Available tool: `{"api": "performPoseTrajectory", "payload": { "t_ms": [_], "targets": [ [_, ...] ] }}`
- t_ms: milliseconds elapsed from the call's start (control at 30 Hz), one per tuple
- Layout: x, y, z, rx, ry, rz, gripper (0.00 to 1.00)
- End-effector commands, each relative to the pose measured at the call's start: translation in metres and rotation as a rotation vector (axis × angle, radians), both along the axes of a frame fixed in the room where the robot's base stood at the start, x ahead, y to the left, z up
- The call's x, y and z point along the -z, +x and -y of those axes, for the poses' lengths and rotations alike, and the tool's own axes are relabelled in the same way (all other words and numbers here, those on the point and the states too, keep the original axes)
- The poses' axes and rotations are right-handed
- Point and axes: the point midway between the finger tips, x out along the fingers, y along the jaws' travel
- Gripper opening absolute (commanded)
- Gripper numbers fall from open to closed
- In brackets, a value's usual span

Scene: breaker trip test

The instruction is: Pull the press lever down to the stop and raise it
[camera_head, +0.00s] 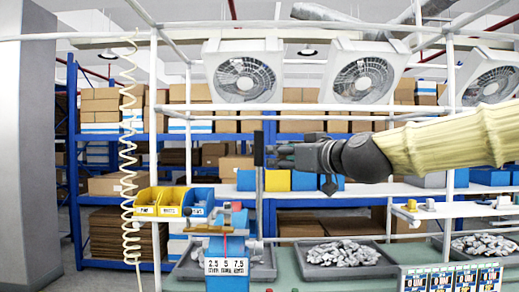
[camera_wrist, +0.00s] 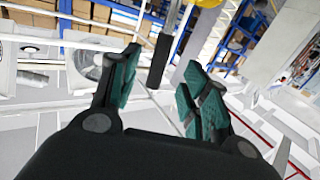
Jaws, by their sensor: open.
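The press (camera_head: 228,252) is a blue stand with a red and grey top and a label reading 2.5, 5, 7.5. Its lever is upright, with a thin shaft and a black handle (camera_head: 258,149) at the top. My gripper (camera_head: 276,155) comes in from the right, level with the handle and just right of it. In the wrist view the open fingers (camera_wrist: 160,88) with teal pads spread apart. The black handle (camera_wrist: 158,62) appears in the gap, beyond the fingertips and nearer the left finger. I cannot tell whether anything touches it.
Yellow and blue bins (camera_head: 160,200) stand left of the press. Grey trays of metal parts (camera_head: 343,253) lie on the green bench to the right. A coiled hose (camera_head: 130,150) hangs at left. White frame posts rise around the bench, with shelves and fans behind.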

Motion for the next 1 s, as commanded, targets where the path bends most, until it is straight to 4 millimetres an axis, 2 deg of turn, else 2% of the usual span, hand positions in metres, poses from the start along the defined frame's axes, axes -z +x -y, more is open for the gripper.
{"api": "performPoseTrajectory", "payload": {
  "t_ms": [33, 167, 367, 1000],
  "targets": [
    [-0.013, -0.005, 0.001, -0.004, 0.003, 0.018, 0.46],
    [-0.026, -0.008, 0.000, -0.009, 0.003, 0.037, 0.46],
    [-0.027, 0.002, -0.007, -0.008, 0.002, 0.036, 0.46],
    [-0.027, 0.058, -0.044, -0.009, 0.003, 0.035, 0.46]
  ]
}}
